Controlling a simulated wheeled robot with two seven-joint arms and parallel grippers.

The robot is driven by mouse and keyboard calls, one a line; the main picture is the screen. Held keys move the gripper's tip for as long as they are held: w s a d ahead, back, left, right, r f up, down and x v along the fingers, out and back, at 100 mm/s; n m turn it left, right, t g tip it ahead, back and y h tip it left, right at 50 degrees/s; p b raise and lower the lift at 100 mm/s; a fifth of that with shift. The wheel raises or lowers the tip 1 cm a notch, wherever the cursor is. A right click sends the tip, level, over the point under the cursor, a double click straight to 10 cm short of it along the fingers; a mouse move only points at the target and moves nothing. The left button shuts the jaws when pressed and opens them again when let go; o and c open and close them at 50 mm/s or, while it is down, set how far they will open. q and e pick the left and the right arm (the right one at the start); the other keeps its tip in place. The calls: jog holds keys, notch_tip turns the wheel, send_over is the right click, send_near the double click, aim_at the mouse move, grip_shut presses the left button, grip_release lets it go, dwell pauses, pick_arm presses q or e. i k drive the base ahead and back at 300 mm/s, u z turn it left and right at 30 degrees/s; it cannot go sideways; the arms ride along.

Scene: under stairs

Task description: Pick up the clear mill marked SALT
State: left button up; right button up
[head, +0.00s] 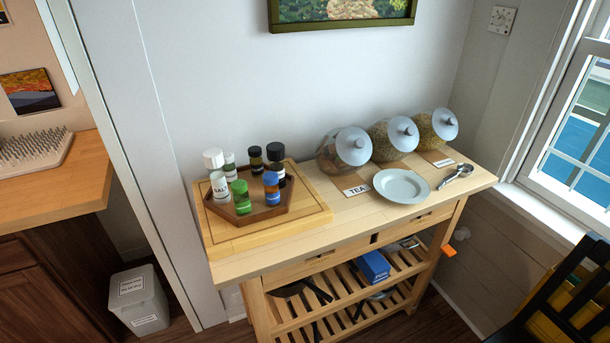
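The clear mill marked SALT (220,188) stands upright on the left side of a brown hexagonal tray (254,214). It has a white cap, and its label reads "SAL" from this angle. A smaller white-capped jar (230,166) stands just behind it to the right. A green-capped jar (241,197) stands close in front of it to the right. A blue-capped jar (272,188) and two black-capped jars (275,163) (256,160) share the tray. Neither of my grippers is in view.
The tray sits on a wooden board (290,228) at the left of a wooden trolley (345,225). A plate (401,186), spoons (456,175) and several lidded glass jars (345,152) stand to the right. A wall is behind; a white bin (138,300) stands on the floor at left.

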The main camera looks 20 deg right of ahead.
aim_at(219, 180)
jog(key=z, duration=0.15)
jog(key=k, duration=0.35)
jog(key=z, duration=1.25)
jog(key=i, duration=0.95)
jog(key=u, duration=0.95)
jog(key=i, duration=0.6)
jog(key=u, duration=0.65)
